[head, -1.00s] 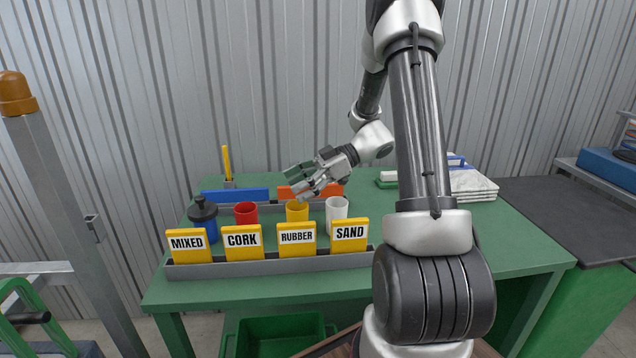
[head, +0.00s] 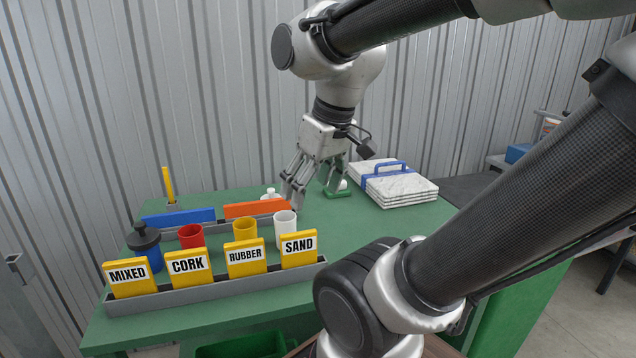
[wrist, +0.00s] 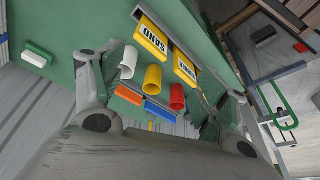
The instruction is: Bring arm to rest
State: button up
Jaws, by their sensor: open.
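My gripper (head: 312,190) hangs above the green table (head: 340,225) in the head view, fingers pointing down and spread apart. It is open, with nothing between its fingers. It is to the right of and behind the white cup (head: 285,228). In the wrist view the fingers (wrist: 155,90) stand at either side, with the cups in sight between them and apart from them. My arm reaches in from the right side of the head view, its wrist bent downward.
A grey rack (head: 215,291) holds yellow signs MIXED, CORK, RUBBER and SAND. Behind it stand a blue shaker (head: 146,250), a red cup (head: 191,240) and a yellow cup (head: 245,230). White slabs with a blue handle (head: 396,188) lie right of my gripper. The table's front right is clear.

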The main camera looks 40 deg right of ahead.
jog(key=shift+s+d+r+m+t+h, duration=0.35)
jog(key=shift+d+m+t, duration=0.1)
jog(key=shift+m, duration=0.15)
jog(key=shift+c, duration=0.2)
